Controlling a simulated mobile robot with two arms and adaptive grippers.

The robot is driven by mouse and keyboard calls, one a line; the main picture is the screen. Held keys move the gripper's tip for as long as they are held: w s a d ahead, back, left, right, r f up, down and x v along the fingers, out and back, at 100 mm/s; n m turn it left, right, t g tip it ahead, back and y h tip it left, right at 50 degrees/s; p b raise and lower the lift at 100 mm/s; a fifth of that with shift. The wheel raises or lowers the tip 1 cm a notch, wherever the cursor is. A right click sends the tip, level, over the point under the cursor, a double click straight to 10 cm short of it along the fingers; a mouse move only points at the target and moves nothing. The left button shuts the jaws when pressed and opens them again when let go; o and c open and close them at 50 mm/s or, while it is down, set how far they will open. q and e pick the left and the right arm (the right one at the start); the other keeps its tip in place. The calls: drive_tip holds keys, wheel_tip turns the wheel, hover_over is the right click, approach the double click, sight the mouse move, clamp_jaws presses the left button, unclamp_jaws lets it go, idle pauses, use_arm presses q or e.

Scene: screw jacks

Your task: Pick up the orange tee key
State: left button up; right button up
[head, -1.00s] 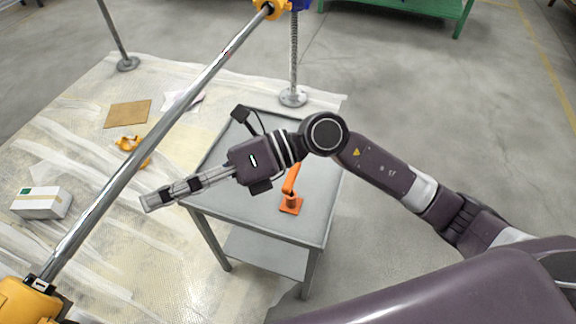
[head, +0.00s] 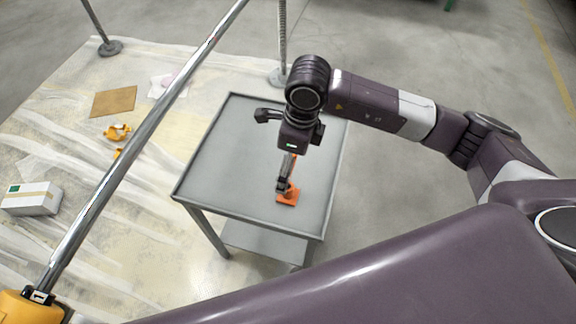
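The orange tee key (head: 288,199) is on the top of the grey table (head: 225,150), near its front right. Its flat orange foot shows, along with a little orange higher up. The rest is hidden behind my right gripper. My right gripper (head: 283,187) points down at the tee key, its fingers overlapping the key in the head view. I cannot tell whether they touch it or how far apart they are. My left gripper is not in view.
A long metal bar (head: 145,120) slants across the left side, with a yellow part at its lower end. A cardboard sheet (head: 113,101), yellow pieces (head: 117,132) and a white box (head: 31,198) lie on the floor covering. The table's left half is clear.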

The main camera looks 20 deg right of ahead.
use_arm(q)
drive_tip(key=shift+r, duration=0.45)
use_arm(e)
drive_tip(key=shift+a+f, duration=0.2)
drive_tip(key=shift+f, duration=1.25)
drive_tip(key=shift+c, duration=0.7)
drive_tip(key=c, duration=1.6)
drive_tip(key=shift+r, duration=0.15)
drive_tip(key=shift+c, duration=0.2)
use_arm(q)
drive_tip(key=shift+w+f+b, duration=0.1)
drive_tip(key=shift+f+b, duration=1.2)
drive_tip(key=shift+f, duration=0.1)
use_arm(e)
wheel_tip(320, 180, up, 20)
